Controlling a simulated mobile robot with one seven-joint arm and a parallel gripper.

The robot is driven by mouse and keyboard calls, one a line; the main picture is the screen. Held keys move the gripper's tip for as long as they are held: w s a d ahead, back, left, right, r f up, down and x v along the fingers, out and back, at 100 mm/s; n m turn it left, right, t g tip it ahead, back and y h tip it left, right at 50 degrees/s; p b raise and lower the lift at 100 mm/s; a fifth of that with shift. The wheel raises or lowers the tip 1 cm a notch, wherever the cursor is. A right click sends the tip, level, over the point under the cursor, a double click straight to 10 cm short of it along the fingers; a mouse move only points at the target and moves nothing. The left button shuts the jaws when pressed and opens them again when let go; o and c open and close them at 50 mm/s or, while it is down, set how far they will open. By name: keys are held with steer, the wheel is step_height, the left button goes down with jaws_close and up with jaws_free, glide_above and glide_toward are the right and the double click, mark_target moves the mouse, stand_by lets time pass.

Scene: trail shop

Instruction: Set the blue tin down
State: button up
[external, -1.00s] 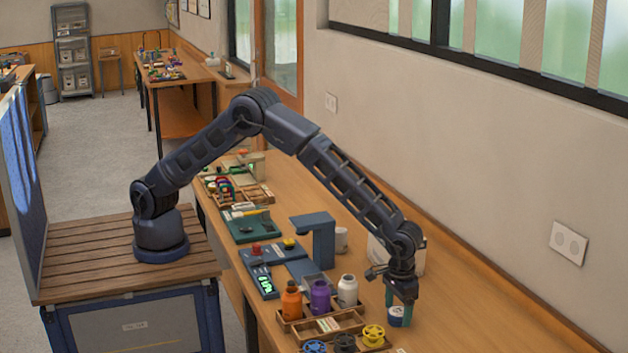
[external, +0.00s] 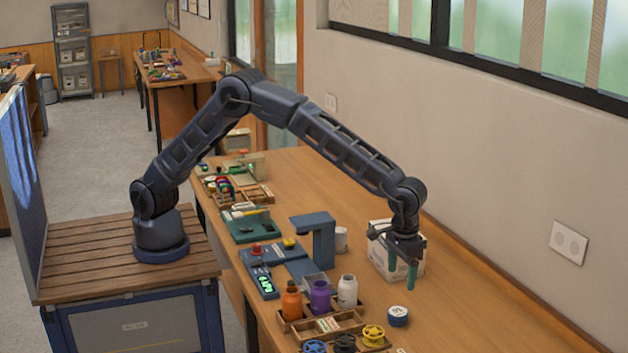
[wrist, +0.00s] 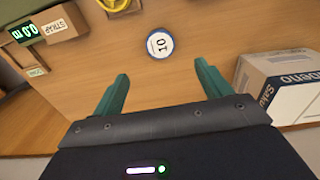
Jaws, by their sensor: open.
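The blue tin (external: 398,316) stands upright on the wooden bench, right of the bottle rack. It has a white round top. In the wrist view the tin (wrist: 160,43) shows from above, with "10" on its lid, on bare wood beyond the fingertips. My gripper (external: 401,275) is raised above the bench, a little above and behind the tin, apart from it. In the wrist view its two green fingers (wrist: 161,80) are spread wide with nothing between them.
A white box (external: 385,262) stands behind my gripper, and shows close at the right in the wrist view (wrist: 285,88). Orange, purple and white bottles (external: 320,297) stand in a wooden rack left of the tin. Spools (external: 345,343) sit in front. The bench right of the tin is clear.

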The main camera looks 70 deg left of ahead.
steer(key=w+a+r, duration=0.3)
steer(key=a+r, duration=1.1)
steer(key=a, duration=0.4)
steer(key=s+a+r+t, duration=0.1)
steer(key=s+a+r, duration=0.15)
steer(key=a, duration=0.45)
steer(key=s+a+r+h, duration=0.1)
steer(key=a+r, duration=0.3)
steer(key=a, duration=0.2)
steer(key=s+a+r+t, duration=0.1)
steer(key=a+r, duration=0.2)
steer(key=a, duration=0.4)
steer(key=s+a+r+t, duration=0.1)
steer(key=s+a, duration=0.6)
steer(key=a, duration=0.2)
steer(key=s+a+r, duration=0.2)
steer(key=s+a, duration=0.4)
steer(key=a, duration=0.3)
steer(key=s+a+f, duration=0.2)
steer(key=s+a, duration=0.2)
steer(key=s, duration=0.4)
steer(key=s+a+f+t+y, duration=0.1)
steer(key=s+a+f, duration=0.2)
steer(key=s+a, duration=0.2)
steer(key=s, duration=0.2)
steer(key=shift+s+a+f+t, duration=0.3)
steer(key=shift+s+f, duration=0.05)
